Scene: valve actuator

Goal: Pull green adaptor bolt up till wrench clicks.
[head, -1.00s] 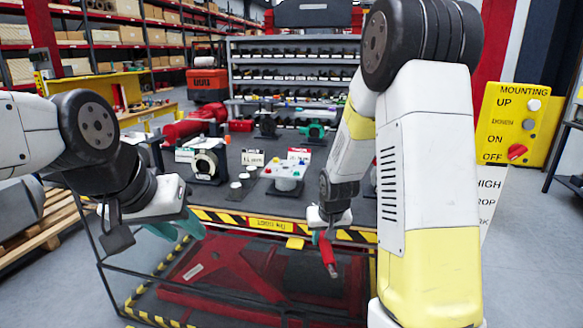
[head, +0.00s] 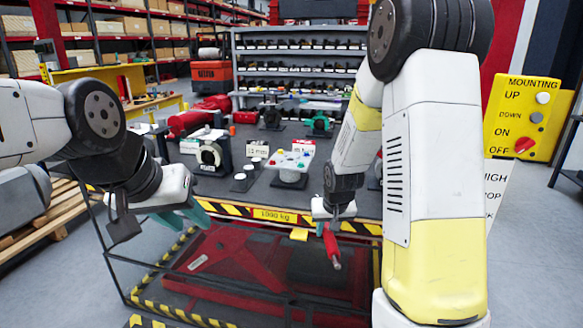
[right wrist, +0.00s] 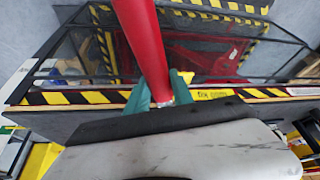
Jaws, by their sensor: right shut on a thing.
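The bolts are too small for me to pick out the green one surely. My right gripper (head: 329,221) is shut on a red-handled wrench (head: 331,246), which hangs down in front of the table's striped front edge. The red handle also shows between the teal fingers in the right wrist view (right wrist: 146,45). My left gripper (head: 192,214) is left of it, near the table's front left corner, away from the plate. Its teal fingers are partly hidden.
A dark ring-shaped valve part (head: 211,157) and small white-topped pieces (head: 247,172) stand left of the plate. A red cylinder (head: 192,121) lies behind. A yellow control panel (head: 520,115) is at the right. A shelf (head: 295,66) of parts stands behind the table.

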